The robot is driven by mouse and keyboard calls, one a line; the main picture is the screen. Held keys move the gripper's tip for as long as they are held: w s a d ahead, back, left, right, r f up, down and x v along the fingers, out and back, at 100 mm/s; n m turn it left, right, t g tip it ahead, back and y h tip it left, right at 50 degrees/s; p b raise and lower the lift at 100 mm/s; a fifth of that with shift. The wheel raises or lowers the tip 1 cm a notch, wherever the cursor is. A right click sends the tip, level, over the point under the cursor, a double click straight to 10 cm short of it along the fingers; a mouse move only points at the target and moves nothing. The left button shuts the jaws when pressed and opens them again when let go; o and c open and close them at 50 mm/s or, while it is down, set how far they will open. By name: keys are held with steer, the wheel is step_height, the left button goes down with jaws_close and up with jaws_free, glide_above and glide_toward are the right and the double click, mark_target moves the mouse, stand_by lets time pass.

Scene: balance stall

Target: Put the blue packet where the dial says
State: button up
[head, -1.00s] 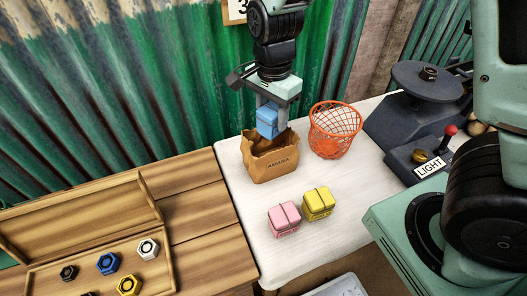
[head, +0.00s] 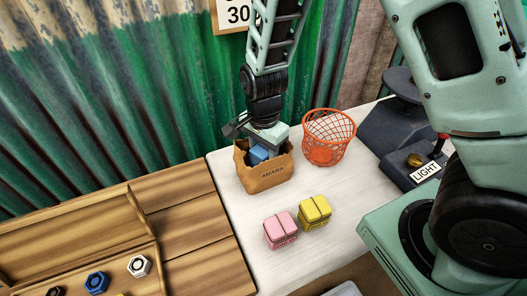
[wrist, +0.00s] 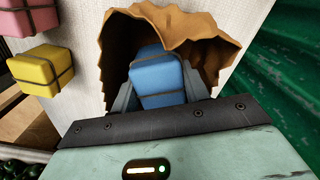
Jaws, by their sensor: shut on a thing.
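The blue packet (head: 258,154) is between the fingers of my gripper (head: 257,157), down inside the mouth of the brown paper bag (head: 267,177) marked AMARA. In the wrist view, the blue packet (wrist: 158,75) shows with a dark band, and the bag's torn rim (wrist: 180,28) surrounds it. My gripper (wrist: 158,98) is shut on the packet. The packet's underside and the bag's floor are hidden. The scale (head: 393,130) at the right carries a LIGHT label (head: 425,173); its dial face cannot be read from here.
A red wire basket (head: 328,138) stands right of the bag on the white table (head: 329,240). A pink packet (head: 280,231) and a yellow packet (head: 314,212) sit in front. A wooden tray (head: 75,243) with hex weights is at the left.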

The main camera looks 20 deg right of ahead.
steer(key=shift+f, duration=0.5)
steer(key=shift+f, duration=0.1)
steer(key=o, duration=0.9)
